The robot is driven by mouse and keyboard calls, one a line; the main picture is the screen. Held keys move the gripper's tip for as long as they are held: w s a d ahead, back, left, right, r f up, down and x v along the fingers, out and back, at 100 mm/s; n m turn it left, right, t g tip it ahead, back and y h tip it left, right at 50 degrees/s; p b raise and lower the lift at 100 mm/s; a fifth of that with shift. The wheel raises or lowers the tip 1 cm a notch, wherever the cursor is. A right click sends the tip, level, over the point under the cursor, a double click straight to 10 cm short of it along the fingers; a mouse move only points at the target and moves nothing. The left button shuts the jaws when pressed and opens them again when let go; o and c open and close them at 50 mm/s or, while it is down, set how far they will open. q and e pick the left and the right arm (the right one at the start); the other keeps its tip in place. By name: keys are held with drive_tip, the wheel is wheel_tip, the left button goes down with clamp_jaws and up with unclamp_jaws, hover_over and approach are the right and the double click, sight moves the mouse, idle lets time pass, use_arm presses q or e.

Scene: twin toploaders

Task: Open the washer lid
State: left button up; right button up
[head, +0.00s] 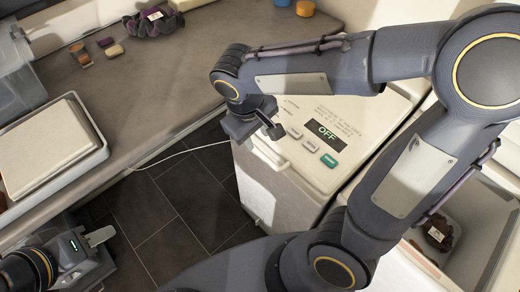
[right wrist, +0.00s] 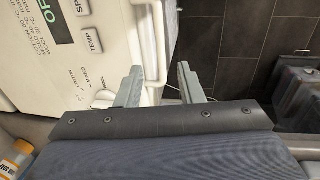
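The washer (head: 300,172) is a white top-loader with a flat top, shown as closed, with buttons and a display reading OFF. Its top also fills the upper left of the right wrist view (right wrist: 108,50), with TEMP among the button labels. My right gripper (head: 262,126) is over the washer's near left top edge. In the wrist view its fingers (right wrist: 160,85) are apart, one over the washer's top and one over the floor side, with the edge showing between them. Contact cannot be told. My left gripper (head: 106,252) is low at the left, away from the washer, and looks open.
A second machine (head: 490,215) at the right stands open with a dark item (head: 438,233) inside. A counter (head: 165,75) at the left holds a dark cloth (head: 153,20), small blocks and a white lidded box (head: 50,150).

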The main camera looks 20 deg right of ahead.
sight(261, 153)
drive_tip(key=f, duration=0.2)
drive_tip(key=d+f, duration=0.1)
drive_tip(key=f, duration=0.4)
drive_tip(key=shift+w+d+f+b, duration=0.15)
drive_tip(key=shift+w+f+b, duration=0.1)
drive_tip(key=shift+f+b, duration=0.1)
clamp_jaws()
